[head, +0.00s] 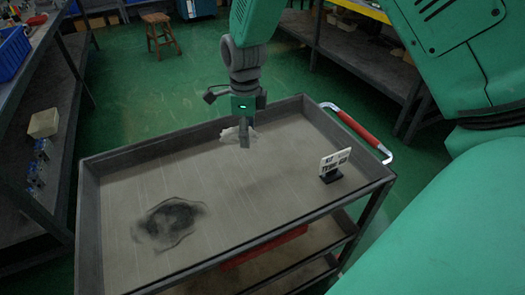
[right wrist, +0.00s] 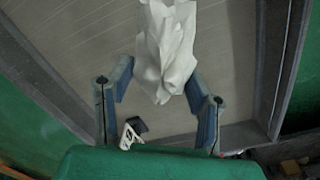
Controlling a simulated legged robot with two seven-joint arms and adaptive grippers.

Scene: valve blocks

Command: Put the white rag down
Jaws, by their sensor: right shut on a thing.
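The white rag (head: 231,133) is crumpled and shows behind my right gripper (head: 245,140) in the head view, over the far part of the cart's top tray (head: 270,165). In the right wrist view, the rag (right wrist: 168,45) hangs between the two blue-grey fingers of the right gripper (right wrist: 160,85), which is shut on it. The gripper points down, inside the tray's far rim. I cannot tell whether the rag touches the tray floor. My left gripper is in neither view.
A small sign (head: 335,163) on a black stand is at the tray's right. A dark stained patch (head: 170,220) is at the left front. The tray has raised rims, and its middle is clear. A red handle (head: 360,130) sticks out at right.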

